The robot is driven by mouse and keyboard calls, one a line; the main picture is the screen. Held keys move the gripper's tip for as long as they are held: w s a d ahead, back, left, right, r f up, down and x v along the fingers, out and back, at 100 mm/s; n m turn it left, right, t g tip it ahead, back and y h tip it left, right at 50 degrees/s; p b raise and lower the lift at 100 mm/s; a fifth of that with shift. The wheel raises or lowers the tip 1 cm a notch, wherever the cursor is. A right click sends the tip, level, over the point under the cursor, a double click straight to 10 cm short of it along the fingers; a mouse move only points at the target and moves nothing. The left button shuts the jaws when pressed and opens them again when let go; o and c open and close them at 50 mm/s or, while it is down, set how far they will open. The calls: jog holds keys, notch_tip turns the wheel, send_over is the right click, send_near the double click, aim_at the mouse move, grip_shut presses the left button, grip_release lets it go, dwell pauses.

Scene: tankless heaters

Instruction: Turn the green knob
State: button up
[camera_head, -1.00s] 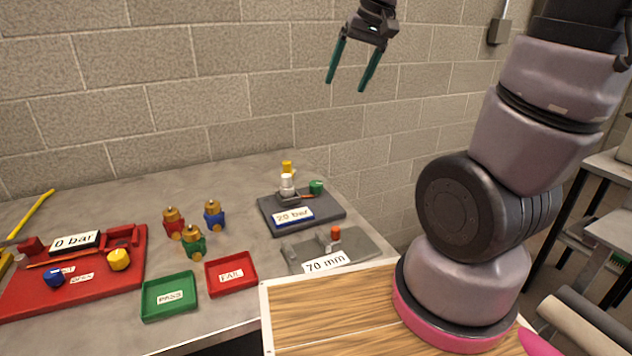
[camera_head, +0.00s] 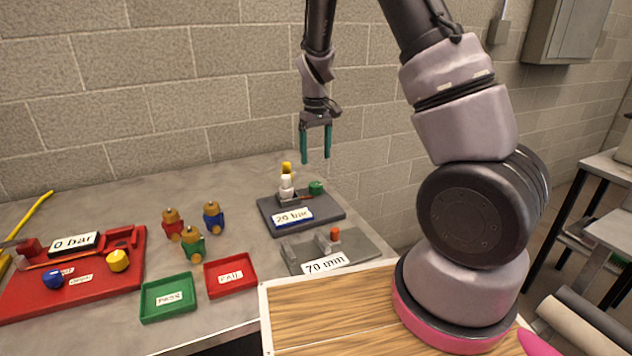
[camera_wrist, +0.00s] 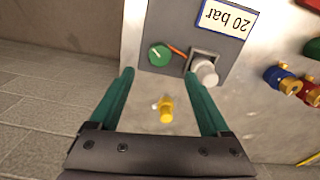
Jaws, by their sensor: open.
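The green knob (camera_head: 316,187) sits at the back right of a dark grey plate (camera_head: 325,213) labelled "20 bar". In the wrist view the round green knob (camera_wrist: 159,55) lies beyond the fingertips, between their lines. My gripper (camera_head: 315,160) hangs above the knob, pointing down, with its two teal fingers apart and nothing between them. In the wrist view my gripper (camera_wrist: 160,72) also shows open. A white cylinder (camera_head: 286,184) and a yellow part (camera_head: 287,168) stand left of the knob; an orange-red strip runs between the cylinder and the knob.
A grey block labelled "70 mm" (camera_head: 362,248) with an orange-topped post stands in front. Green PASS (camera_head: 150,303) and red FAIL (camera_head: 230,289) trays, several brass-topped valves (camera_head: 193,242) and a red "0 bar" panel (camera_head: 110,283) lie left. A block wall stands behind.

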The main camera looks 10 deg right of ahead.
aim_at(315, 184)
notch_tip(315, 184, down, 9)
jog(key=shift+f, duration=0.15)
jog(key=shift+c, duration=0.3)
grip_shut()
jog(key=m, duration=0.3)
jog(key=shift+m, duration=2.2)
